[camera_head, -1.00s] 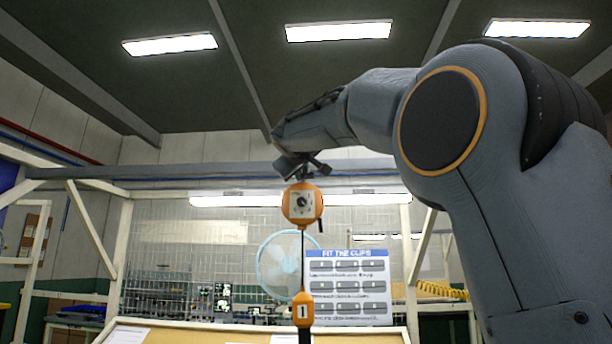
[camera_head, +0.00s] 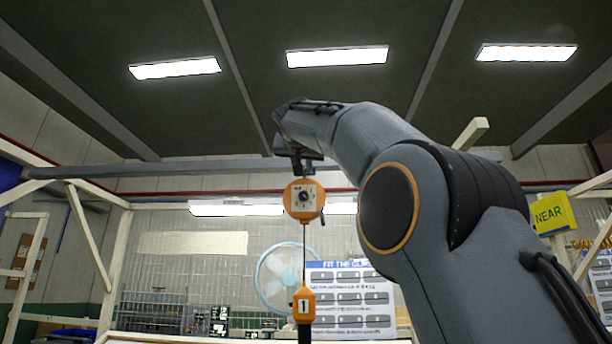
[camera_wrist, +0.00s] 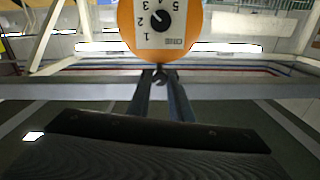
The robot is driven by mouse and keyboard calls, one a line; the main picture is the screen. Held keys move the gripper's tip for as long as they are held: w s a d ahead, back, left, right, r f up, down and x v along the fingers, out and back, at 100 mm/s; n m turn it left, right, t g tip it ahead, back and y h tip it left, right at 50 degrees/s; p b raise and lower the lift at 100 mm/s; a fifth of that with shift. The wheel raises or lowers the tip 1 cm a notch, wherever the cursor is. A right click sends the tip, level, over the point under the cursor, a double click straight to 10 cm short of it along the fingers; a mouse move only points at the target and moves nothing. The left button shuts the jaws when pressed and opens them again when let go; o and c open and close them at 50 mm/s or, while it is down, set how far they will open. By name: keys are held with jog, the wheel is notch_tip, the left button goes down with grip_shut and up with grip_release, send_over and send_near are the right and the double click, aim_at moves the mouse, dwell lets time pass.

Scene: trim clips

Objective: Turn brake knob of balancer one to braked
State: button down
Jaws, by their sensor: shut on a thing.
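Balancer one (camera_head: 304,199) is an orange round body with a pale square dial face, hanging below the overhead rail. A cable runs down from it to an orange block (camera_head: 304,304) marked 1. In the wrist view the balancer (camera_wrist: 188,22) is at the top, with a black round knob (camera_wrist: 159,20) amid numbers. My gripper (camera_head: 302,172) is just above the balancer. In the wrist view its two dark fingers (camera_wrist: 161,78) come together on a small dark part at the balancer's edge. I cannot tell whether that part is the brake knob. The dial knob is clear of the fingers.
A grey rail (camera_head: 180,168) crosses behind the balancer. A blue-and-white fan (camera_head: 274,283) and a "FIT THE CLIPS" board (camera_head: 350,300) stand behind. A yellow NEAR sign (camera_head: 552,214) is at the right. The space left of the balancer is open.

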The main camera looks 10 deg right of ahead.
jog(key=shift+m+b, duration=1.15)
jog(key=shift+m, duration=2.55)
jog(key=c, duration=1.6)
grip_release()
jog(key=shift+s, duration=0.1)
